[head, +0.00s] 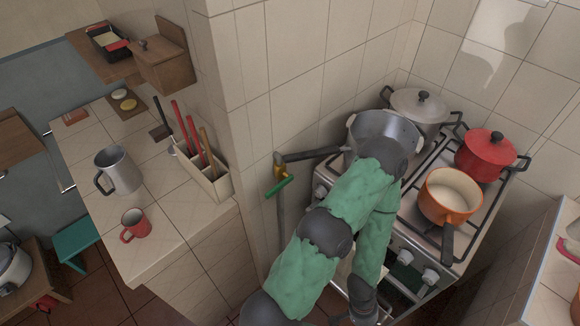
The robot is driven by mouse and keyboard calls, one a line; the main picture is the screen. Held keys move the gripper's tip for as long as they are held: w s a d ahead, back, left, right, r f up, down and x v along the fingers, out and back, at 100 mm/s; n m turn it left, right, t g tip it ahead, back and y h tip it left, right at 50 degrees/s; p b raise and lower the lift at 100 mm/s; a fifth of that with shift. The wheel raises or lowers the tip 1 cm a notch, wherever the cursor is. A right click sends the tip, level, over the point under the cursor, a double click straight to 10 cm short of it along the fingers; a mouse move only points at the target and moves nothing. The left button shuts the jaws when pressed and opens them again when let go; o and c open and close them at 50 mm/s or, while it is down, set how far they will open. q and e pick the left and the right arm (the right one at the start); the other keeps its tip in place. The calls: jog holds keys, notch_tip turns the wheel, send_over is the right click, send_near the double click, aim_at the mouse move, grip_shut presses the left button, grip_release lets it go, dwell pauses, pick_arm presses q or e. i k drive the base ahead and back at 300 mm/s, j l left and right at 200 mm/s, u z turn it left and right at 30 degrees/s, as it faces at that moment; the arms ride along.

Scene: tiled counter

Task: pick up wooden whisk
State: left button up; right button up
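A pale utensil holder (221,186) stands on the tiled counter against the wall, at left centre. Long handles stand upright and tilted in it. Two are red, and one is a thin brown wooden handle (207,147) on the right, which may be the wooden whisk. I cannot see a whisk head, so I cannot be sure. One green-sleeved arm of mine rises from the bottom middle, bends in front of the stove and drops back toward the lower edge. No gripper fingers show clearly. Nothing of mine touches the holder.
The tiled counter (165,235) carries a metal jug (121,171) and a red mug (136,225). A tiled wall edge stands between the holder and my arm. The stove holds a steel pot (371,124), a lidded pale pot (419,104), a red pot (486,154) and an orange pan (450,203).

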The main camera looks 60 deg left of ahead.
aim_at(202, 132)
jog(key=k+u, duration=0.2)
jog(key=u, duration=1.65)
jog(key=i+l+u, duration=0.1)
jog(key=u, duration=0.4)
jog(key=l+u, duration=0.15)
jog(key=u, duration=0.3)
jog(key=j, duration=0.15)
